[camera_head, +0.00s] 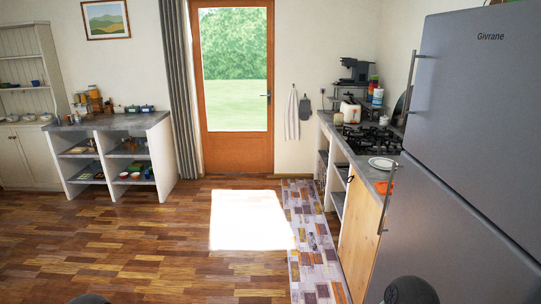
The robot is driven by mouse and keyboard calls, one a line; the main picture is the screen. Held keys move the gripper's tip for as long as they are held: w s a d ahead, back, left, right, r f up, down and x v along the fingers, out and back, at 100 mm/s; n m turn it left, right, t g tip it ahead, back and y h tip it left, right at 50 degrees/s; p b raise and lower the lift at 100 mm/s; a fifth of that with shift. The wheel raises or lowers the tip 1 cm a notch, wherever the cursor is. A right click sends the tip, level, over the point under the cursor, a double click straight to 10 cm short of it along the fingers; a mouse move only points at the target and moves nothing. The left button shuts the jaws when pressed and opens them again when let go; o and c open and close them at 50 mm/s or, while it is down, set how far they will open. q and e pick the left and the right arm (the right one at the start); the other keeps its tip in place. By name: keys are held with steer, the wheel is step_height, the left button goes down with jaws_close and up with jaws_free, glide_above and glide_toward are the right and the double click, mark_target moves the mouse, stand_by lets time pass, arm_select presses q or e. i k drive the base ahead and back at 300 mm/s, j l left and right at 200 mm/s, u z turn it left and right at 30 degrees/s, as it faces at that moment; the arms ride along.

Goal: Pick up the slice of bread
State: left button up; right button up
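I cannot make out a slice of bread anywhere in the head view. A white plate (382,163) lies on the right counter, and what is on it is too small to tell. A small orange item (384,187) lies near the counter's front edge, partly cut off by the fridge. Neither of my grippers is in view. Only dark rounded parts, which look like my own arms, show at the bottom edge.
A tall grey fridge (470,150) stands close on the right. The right masonry counter (350,152) carries a black hob (372,138). A masonry shelf unit (118,150) with small items stands at the left. The wooden floor (150,250) is clear, with a patterned rug (312,245) along the counter.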

mark_target(337, 117)
steer(key=i+z, duration=0.1)
steer(key=i, duration=3.85)
steer(key=i+l+z, duration=0.1)
steer(key=i+z, duration=0.15)
steer(key=i, duration=0.4)
steer(key=i+z, duration=0.25)
steer(key=i, duration=0.4)
steer(key=i+j+z, duration=0.25)
steer(key=i, duration=0.4)
steer(key=l, duration=0.1)
